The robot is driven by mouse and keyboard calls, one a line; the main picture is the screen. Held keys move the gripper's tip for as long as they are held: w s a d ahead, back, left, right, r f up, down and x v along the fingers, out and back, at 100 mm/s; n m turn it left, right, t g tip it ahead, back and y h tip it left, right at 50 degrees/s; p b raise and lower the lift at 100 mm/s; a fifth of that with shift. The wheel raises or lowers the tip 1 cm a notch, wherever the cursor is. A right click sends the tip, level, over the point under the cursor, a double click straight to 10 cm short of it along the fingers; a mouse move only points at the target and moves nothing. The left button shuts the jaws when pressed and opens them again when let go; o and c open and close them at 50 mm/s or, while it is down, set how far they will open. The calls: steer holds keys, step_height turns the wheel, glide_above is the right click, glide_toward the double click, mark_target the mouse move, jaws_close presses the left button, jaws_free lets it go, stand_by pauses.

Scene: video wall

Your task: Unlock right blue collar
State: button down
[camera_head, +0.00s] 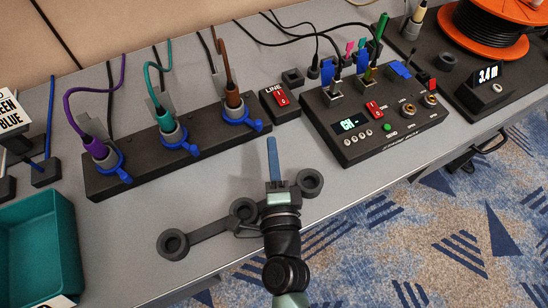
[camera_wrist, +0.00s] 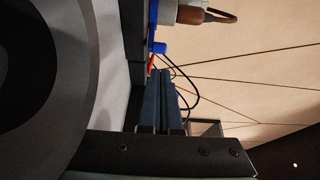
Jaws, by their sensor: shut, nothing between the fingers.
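A dark block (camera_head: 185,155) holds three plugs in a row, each with a blue collar. The right blue collar (camera_head: 237,119) sits around the base of the plug with the brown cable (camera_head: 232,98), its lever pointing right. In the wrist view the blue collar (camera_wrist: 158,48) shows beyond the fingertips, beside the grey and brown plug (camera_wrist: 190,14). My gripper (camera_head: 272,141) is shut and empty. Its long blue fingers stand in front and to the right of the right collar, apart from it in the head view. The fingers (camera_wrist: 163,75) also show pressed together in the wrist view.
A middle collar (camera_head: 182,148) and a left collar (camera_head: 113,168) sit on the same block. A LINE switch box (camera_head: 280,100) and a control panel (camera_head: 370,115) stand to the right. Dark ring holders (camera_head: 174,243) lie near the table's front edge. A teal bin (camera_head: 35,245) is at left.

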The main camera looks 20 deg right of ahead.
mark_target(243, 116)
steer(key=shift+x, duration=2.7)
steer(key=shift+p, duration=0.3)
